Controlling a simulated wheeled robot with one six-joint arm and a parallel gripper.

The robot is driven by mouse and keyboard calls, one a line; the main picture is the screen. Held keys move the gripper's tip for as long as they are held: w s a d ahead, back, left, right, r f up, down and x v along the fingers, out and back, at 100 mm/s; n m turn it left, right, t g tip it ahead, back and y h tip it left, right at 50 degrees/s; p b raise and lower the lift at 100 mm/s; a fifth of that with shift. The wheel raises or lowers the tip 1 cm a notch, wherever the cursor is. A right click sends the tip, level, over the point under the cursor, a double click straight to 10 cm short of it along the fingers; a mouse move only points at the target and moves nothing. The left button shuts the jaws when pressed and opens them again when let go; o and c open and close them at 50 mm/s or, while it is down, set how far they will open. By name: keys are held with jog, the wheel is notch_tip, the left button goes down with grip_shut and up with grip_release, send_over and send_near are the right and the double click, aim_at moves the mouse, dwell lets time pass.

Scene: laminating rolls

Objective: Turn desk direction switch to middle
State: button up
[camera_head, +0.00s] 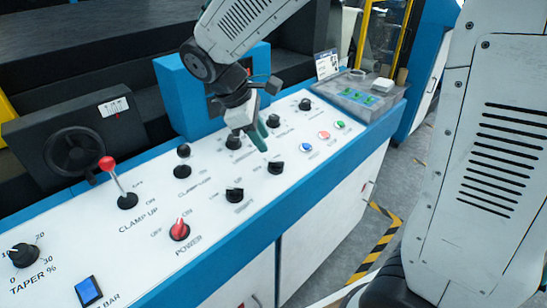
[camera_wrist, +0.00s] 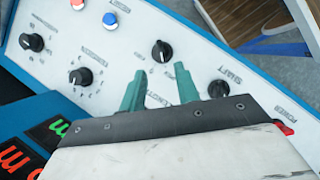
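The white control panel (camera_head: 215,215) carries several black rotary switches, and their small labels are too blurred to tell which one is the desk direction switch. One black switch (camera_head: 276,167) is in front of my gripper (camera_head: 257,136); it also shows in the wrist view (camera_wrist: 161,51), just beyond the fingertips. Another black switch (camera_head: 235,142) is beside my gripper and partly behind it; a third (camera_head: 234,194) is nearer the front. In the wrist view my gripper (camera_wrist: 160,88) has its teal fingers apart with nothing between them. It hangs above the panel, apparently touching no switch.
A red power knob (camera_head: 179,230), a red-topped clamp lever (camera_head: 116,182) and a blue-lit button (camera_head: 88,291) are toward the front left. Blue (camera_head: 305,147), red (camera_head: 323,135) and green (camera_head: 340,124) buttons line the right edge. A grey box (camera_head: 362,97) stands at the far end.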

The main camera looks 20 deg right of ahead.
aim_at(276, 162)
jog(key=x, duration=0.8)
jog(key=shift+s+a, duration=0.1)
jog(key=c, duration=0.7)
